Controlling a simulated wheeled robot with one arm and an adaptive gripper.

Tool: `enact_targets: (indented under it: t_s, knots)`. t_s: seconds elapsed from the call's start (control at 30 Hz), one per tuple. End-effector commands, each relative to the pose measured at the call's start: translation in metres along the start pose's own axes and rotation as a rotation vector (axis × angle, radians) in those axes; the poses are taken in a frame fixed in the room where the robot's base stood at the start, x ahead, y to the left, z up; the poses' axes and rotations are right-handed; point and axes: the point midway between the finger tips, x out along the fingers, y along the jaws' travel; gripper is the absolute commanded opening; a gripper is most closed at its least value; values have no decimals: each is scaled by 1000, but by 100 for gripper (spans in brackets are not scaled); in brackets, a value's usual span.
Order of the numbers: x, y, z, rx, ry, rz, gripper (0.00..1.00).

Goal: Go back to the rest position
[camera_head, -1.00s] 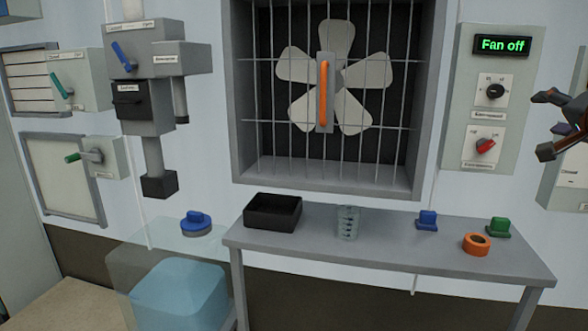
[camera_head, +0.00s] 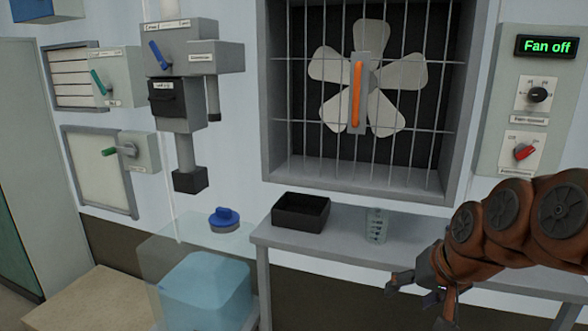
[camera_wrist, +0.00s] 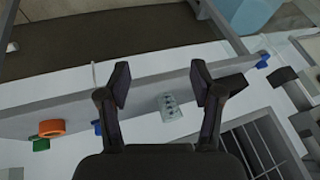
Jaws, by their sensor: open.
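My gripper (camera_head: 425,290) is at the lower right in the head view, in front of the grey table (camera_head: 322,251), with my brown arm reaching in from the right. In the wrist view my gripper (camera_wrist: 160,85) has its two fingers spread apart with nothing held between them. A clear beaker (camera_head: 376,226) stands on the table, and it also shows beyond the fingers in the wrist view (camera_wrist: 170,106). My arm hides the right part of the table in the head view.
A black tray (camera_head: 301,212) is on the table. A clear tank (camera_head: 168,262) with a blue cap (camera_head: 224,219) stands left of it. The wrist view shows an orange ring (camera_wrist: 52,128). Behind are a caged fan (camera_head: 372,80) and a panel reading "Fan off" (camera_head: 548,47).

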Motion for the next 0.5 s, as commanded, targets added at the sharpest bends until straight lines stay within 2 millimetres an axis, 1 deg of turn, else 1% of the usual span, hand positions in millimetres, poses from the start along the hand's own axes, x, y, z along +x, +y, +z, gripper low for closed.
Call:
enact_targets:
  t_s: [0.03,0.1,0.2,0.27,0.3,0.4,0.5]
  knots:
    - [10,-1,31,-35,-78,26,65]
    - [20,2,71,-79,-177,65,65]
    - [27,11,124,-129,-313,118,65]
    - [28,17,148,-150,-377,145,65]
    - [28,22,164,-164,-420,162,65]
    - [26,33,199,-190,-512,202,65]
    - [22,42,228,-210,-592,238,65]
